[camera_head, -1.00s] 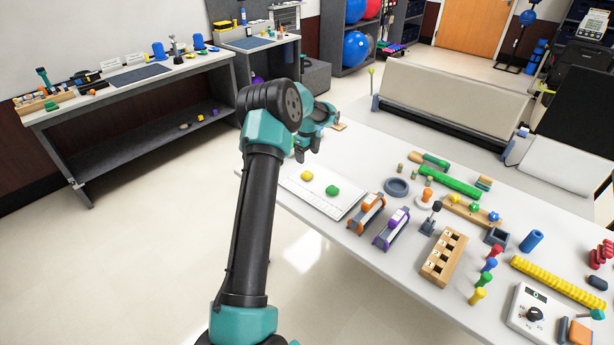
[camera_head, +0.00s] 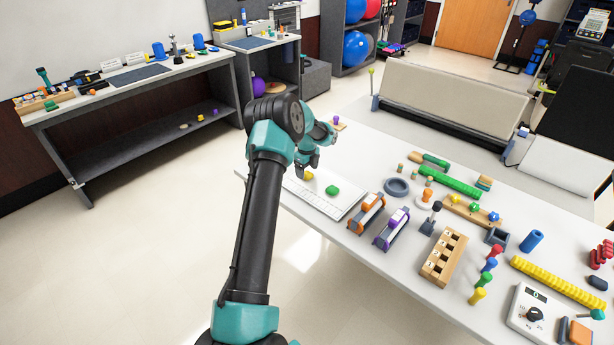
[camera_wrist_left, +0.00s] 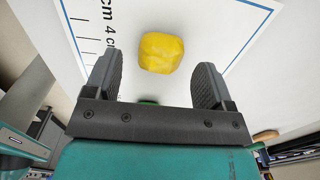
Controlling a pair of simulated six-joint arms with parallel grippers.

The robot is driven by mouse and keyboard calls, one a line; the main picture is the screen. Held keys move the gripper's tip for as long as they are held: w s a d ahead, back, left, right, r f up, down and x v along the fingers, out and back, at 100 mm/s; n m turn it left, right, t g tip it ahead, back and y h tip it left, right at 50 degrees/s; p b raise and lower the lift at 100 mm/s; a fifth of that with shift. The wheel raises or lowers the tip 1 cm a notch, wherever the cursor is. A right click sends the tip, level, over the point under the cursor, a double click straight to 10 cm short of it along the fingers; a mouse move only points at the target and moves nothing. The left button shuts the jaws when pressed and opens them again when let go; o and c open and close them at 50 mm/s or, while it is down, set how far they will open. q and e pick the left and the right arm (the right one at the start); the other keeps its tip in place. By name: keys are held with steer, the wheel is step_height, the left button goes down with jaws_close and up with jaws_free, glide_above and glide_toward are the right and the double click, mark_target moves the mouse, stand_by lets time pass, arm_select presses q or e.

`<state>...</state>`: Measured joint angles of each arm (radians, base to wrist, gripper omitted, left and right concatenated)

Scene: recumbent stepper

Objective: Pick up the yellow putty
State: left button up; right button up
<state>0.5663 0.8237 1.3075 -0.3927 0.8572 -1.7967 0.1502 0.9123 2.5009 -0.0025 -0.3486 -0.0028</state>
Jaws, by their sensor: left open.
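The yellow putty (camera_head: 308,175) is a small rounded lump on the white marked sheet (camera_head: 320,200) at the table's left end. It also shows in the left wrist view (camera_wrist_left: 161,52), beyond and between the fingers. My left gripper (camera_head: 306,168) is at the putty in the head view and partly covers it. In the left wrist view my left gripper (camera_wrist_left: 158,80) is open, with a finger on each side and nothing between them touching the putty. My right gripper is not in view.
A green putty lump (camera_head: 332,190) lies on the sheet close to the yellow one. Orange (camera_head: 367,208) and purple (camera_head: 392,228) devices stand to the right, with a grey ring (camera_head: 397,187) behind them. Several pegs and blocks fill the table further right.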

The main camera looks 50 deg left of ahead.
arm_select(q)
step_height(320, 180, down, 2)
steer(key=shift+f, duration=0.1)
stand_by(0.4)
steer(key=c, duration=1)
steer(key=shift+o, duration=0.2)
steer(key=shift+r, duration=0.2)
steer(key=shift+r, duration=1.5)
steer(key=shift+s+d+r, duration=0.1)
steer(key=shift+d+r, duration=0.05)
steer(key=shift+r, duration=0.1)
steer(key=s+d, duration=0.3)
steer(key=d, duration=0.1)
steer(key=s+d+r, duration=0.1)
steer(key=s+d, duration=0.2)
steer(key=s, duration=0.1)
steer(key=s+d, duration=0.3)
steer(key=d, duration=0.1)
steer(key=shift+s+d+r, duration=0.15)
steer(key=shift+d, duration=0.2)
